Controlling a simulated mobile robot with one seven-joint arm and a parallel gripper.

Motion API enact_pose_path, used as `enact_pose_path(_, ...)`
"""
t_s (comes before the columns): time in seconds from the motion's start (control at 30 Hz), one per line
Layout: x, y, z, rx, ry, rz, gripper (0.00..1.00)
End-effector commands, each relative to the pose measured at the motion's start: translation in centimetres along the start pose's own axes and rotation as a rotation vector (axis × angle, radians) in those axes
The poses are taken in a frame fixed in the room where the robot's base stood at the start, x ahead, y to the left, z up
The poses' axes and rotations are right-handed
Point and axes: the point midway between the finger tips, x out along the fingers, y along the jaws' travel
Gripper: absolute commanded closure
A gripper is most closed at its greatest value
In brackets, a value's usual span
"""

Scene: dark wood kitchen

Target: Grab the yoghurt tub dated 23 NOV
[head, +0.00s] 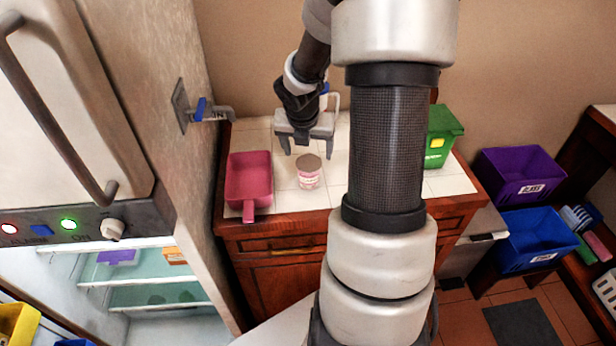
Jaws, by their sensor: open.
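A small tub (309,176) with a dark lid and a pink and white label stands upright on the tiled counter. The print on its label is too small to read, so I cannot tell its date. My gripper (308,154) is open above and just behind the tub, fingers pointing down. The fingers look apart from the tub, though the exact gap cannot be told from this view. No other yoghurt tub shows clearly.
A pink dustpan-like tray (249,180) lies left of the tub. A green box (441,136) stands at the counter's right, partly behind my arm. The fridge (150,285) is at the left. Purple (520,176) and blue (537,239) bins stand at the right.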

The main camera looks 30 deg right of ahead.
Motion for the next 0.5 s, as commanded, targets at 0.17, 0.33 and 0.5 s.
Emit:
enact_pose_path(0.17, 2.3, 0.1, -0.1, 0.0, 0.0, 0.001, 0.25)
enact_pose_path(0.33, 3.0, 0.1, 0.0, 0.0, 0.0, 0.0, 0.25)
enact_pose_path(0.5, 5.2, 0.1, -0.2, 0.0, 0.001, 0.001, 0.25)
